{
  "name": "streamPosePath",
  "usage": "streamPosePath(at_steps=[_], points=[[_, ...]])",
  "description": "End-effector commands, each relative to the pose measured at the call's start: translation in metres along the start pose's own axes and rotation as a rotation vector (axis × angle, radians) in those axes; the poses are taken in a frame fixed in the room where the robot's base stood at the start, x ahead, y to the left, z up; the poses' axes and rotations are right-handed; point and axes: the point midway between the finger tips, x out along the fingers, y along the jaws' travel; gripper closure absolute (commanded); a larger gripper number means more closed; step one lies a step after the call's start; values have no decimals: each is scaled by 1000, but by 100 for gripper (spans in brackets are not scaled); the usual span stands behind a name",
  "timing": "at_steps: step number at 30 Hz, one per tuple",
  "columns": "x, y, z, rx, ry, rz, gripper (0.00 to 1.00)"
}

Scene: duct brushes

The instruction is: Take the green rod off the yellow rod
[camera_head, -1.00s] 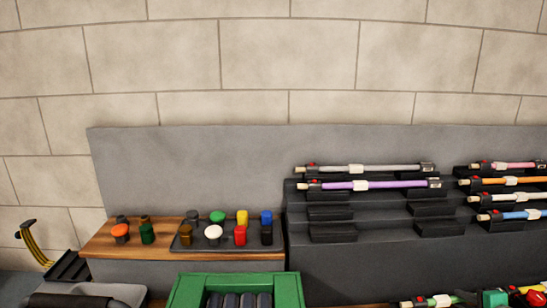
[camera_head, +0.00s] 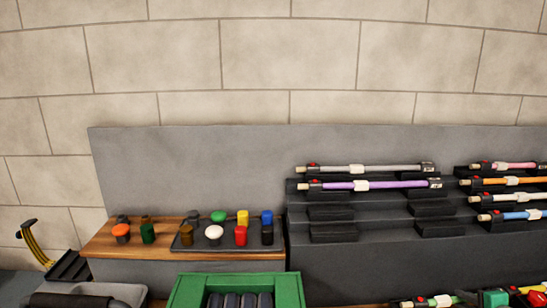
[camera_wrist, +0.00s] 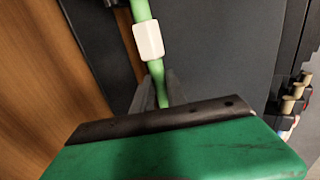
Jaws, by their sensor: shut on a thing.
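The green rod (camera_wrist: 142,10), with a white collar (camera_wrist: 148,40), runs down between my gripper's fingers (camera_wrist: 161,92) in the wrist view. My gripper is shut on it below the collar. In the head view the green rod (camera_head: 421,302) lies at the bottom right edge, with a pale end, a red button and a white collar. A yellow piece (camera_head: 530,289), which looks like the yellow rod, shows farther right, partly hidden behind green and red parts. The joint between the two rods is not clear in either view.
A stepped dark rack (camera_head: 380,238) holds several coloured rods, including a purple one (camera_head: 375,184). A wooden shelf (camera_head: 103,243) with coloured knobs stands left. A green crate (camera_head: 185,290) is at bottom centre. In the wrist view, rod ends (camera_wrist: 288,104) show at the right.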

Motion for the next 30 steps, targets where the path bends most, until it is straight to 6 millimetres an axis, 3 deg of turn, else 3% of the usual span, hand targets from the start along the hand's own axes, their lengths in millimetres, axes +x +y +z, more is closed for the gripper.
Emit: streamPosePath(at_steps=[10, 30], points=[[0, 0, 1, 1, 0, 0, 100], [0, -1, 32, 1, -1, 0, 100]])
